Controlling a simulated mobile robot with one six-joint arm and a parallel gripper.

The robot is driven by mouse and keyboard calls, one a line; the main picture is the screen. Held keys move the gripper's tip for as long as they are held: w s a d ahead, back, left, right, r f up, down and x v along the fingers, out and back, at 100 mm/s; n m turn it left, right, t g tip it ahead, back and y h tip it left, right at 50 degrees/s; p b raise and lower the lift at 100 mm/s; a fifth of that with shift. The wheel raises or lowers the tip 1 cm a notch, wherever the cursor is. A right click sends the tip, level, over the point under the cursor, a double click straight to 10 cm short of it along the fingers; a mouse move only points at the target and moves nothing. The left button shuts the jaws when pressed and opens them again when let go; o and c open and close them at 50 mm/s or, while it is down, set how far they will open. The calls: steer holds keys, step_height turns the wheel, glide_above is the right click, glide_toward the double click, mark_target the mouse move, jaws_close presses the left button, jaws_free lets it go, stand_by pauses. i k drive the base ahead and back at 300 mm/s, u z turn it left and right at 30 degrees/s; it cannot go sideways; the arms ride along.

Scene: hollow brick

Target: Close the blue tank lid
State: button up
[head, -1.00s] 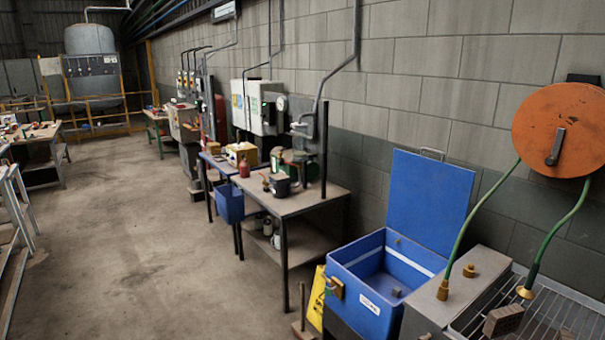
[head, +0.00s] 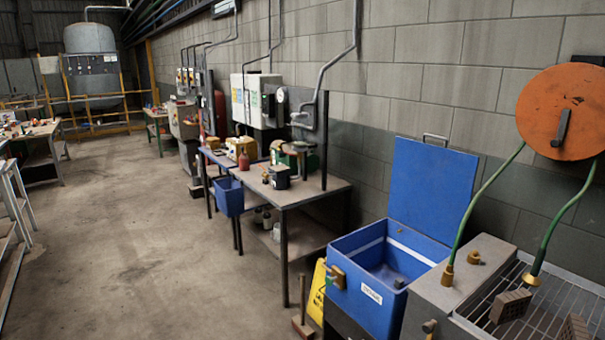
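The blue tank (head: 357,293) stands at the lower right of the head view, against the block wall. Its blue lid (head: 432,195) is open and stands upright at the back of the tank, close to the wall. A metal handle (head: 436,137) sits on the lid's top edge. The inside of the tank shows, with a small dark object (head: 399,282) in it. A brass-coloured fitting (head: 336,277) is on the tank's left side. My gripper is not in view.
A grey bench with a wire rack (head: 540,308) and hollow bricks (head: 510,306) adjoins the tank's right side. Green hoses run up to an orange reel (head: 561,112). A yellow sign (head: 317,292) and a work table (head: 300,192) are left of the tank.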

mark_target(430, 192)
steer(key=u, duration=0.2)
steer(key=i, duration=1.1)
steer(key=u, duration=0.6)
steer(key=i, duration=1.9)
steer(key=u, duration=0.15)
